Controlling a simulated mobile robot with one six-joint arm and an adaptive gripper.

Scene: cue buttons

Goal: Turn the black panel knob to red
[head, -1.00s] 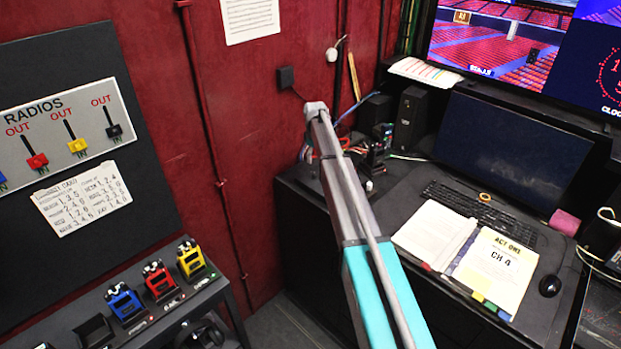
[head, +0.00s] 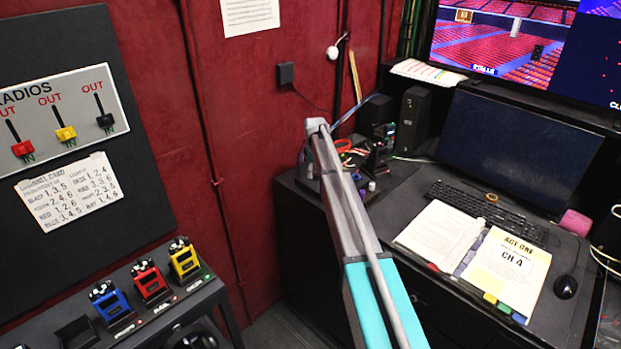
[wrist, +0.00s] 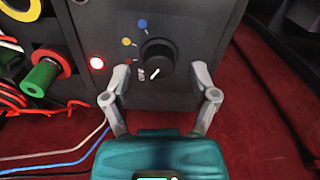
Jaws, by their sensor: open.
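The black panel knob (wrist: 158,66) is on the dark panel (wrist: 186,22) in the wrist view. Its white pointer mark slants to the lower left, near the white OFF label (wrist: 141,74). A blue dot (wrist: 142,23), a yellow dot (wrist: 126,41) and a partly hidden red dot (wrist: 127,62) lie around the knob's upper left side. My gripper (wrist: 159,74) is open, with one finger to each side of the knob. I cannot tell whether either finger touches it. In the head view the knob cannot be made out.
A lit red lamp (wrist: 97,63) is left of the knob. Green and red spools (wrist: 45,78) and orange cord (wrist: 22,103) are further left. Pale cables (wrist: 60,155) lie below. In the head view, an open binder (head: 502,270) and keyboard (head: 487,212) lie on the desk.

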